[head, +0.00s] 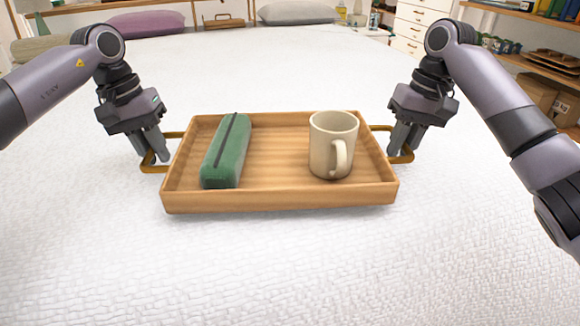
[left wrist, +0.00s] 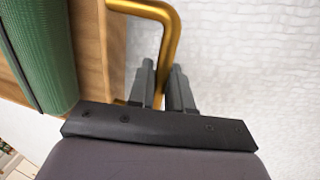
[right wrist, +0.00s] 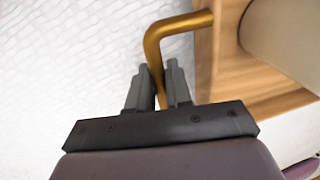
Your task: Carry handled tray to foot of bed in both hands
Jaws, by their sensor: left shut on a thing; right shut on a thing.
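The wooden handled tray (head: 280,200) is in the middle of the head view, over the white bed (head: 290,270). It looks about level; I cannot tell whether it touches the bed. A green zippered case (head: 226,155) lies in its left half. A cream mug (head: 330,140) stands upright in its right half. My left gripper (head: 153,158) is shut on the left brass handle (left wrist: 168,35). My right gripper (head: 400,150) is shut on the right brass handle (right wrist: 160,40). In each wrist view, the handle bar runs between the two fingers.
A mauve pillow (head: 146,23) and a grey pillow (head: 297,13) lie at the bed's far end. White drawers (head: 421,25) stand at the back right. Shelves with boxes (head: 545,95) line the right side. The bed surface around the tray is clear.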

